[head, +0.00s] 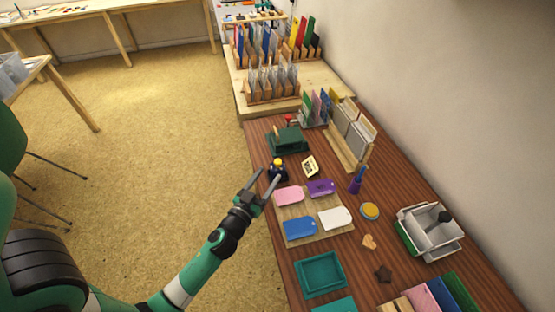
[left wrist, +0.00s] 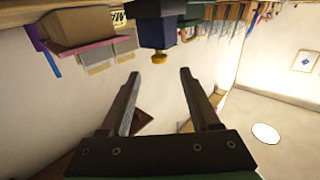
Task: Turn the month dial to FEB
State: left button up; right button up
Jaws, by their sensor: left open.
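A small dark stamp-like device with a yellow knob (head: 278,163) stands on the wooden table in the head view. A small pale card with dark lettering (head: 310,167) is to its right; I cannot read it for certain. My left gripper (head: 268,176) is open, its fingertips close to the device on its near side. In the left wrist view the scene is upside down, and the yellow knob (left wrist: 159,57) shows just beyond and between the open fingertips (left wrist: 160,74). No finger visibly touches it. I cannot tell which part is the month dial. My right gripper is not in view.
A green press-like device (head: 288,140) stands behind. A wooden board with pink, purple, blue and white tags (head: 299,230) lies in front. A purple bottle-like object (head: 357,180) and a yellow-topped tin (head: 370,211) are to the right. A teal tray (head: 320,274) is nearer.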

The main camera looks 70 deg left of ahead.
aim_at(277, 163)
pick_arm(q)
jog(key=x, duration=0.7)
jog(key=shift+w+a, duration=0.25)
grip_shut()
